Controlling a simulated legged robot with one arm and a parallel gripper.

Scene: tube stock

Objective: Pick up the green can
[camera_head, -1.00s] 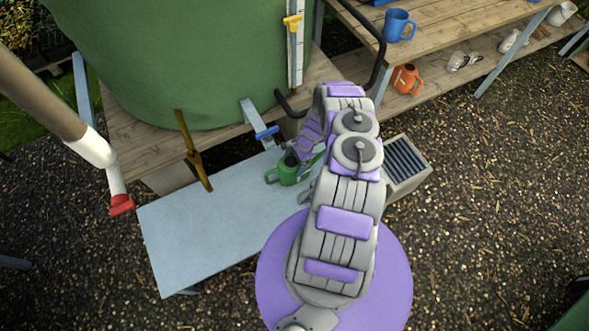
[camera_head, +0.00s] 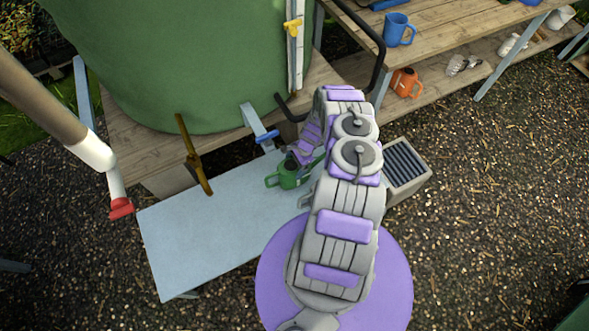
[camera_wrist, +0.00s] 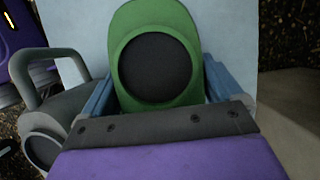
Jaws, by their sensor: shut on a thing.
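The green can (camera_head: 287,174), a small watering can with a handle at its left and a spout to the right, is at the right part of the pale blue bench (camera_head: 206,236). My gripper (camera_head: 301,156) comes down onto it from above and is partly hidden by my arm. In the wrist view the green can (camera_wrist: 156,62) shows its round dark opening between the two blue fingers of my gripper (camera_wrist: 160,85), which are shut on it. I cannot tell whether the can's base touches the bench.
A grey can (camera_wrist: 60,112) stands close at the left in the wrist view. A large green tank (camera_head: 190,60) with a blue-handled tap (camera_head: 266,135) stands behind the bench. A grated box (camera_head: 405,165) is at the right. The bench's left part is clear.

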